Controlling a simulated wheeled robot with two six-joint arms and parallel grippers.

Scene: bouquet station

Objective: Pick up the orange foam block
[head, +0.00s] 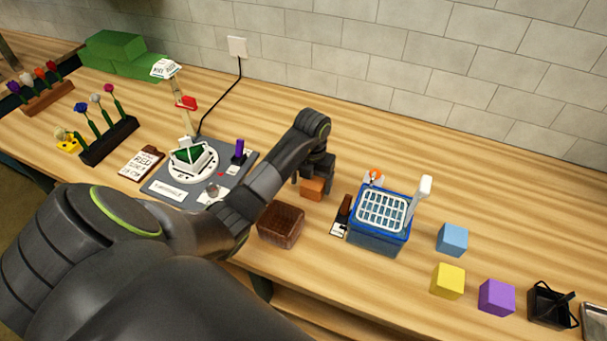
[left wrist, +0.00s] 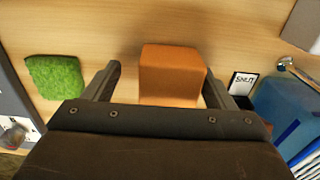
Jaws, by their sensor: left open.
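The orange foam block (head: 313,190) stands on the wooden table in the middle of the head view, partly covered by my left gripper (head: 312,181). In the left wrist view the orange foam block (left wrist: 172,75) shows between the two fingers of my left gripper (left wrist: 162,83). The fingers are open, with a visible gap to the block on the left side and a small one on the right. The block's near lower part is hidden by the gripper body. My right gripper is not in view.
A brown block (head: 281,225) sits in front of the orange block. A blue basket (head: 378,240) stands to its right, with blue (head: 452,239), yellow (head: 447,281) and purple (head: 496,297) blocks beyond. A grey mat (head: 165,186) lies left. Table behind the gripper is clear.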

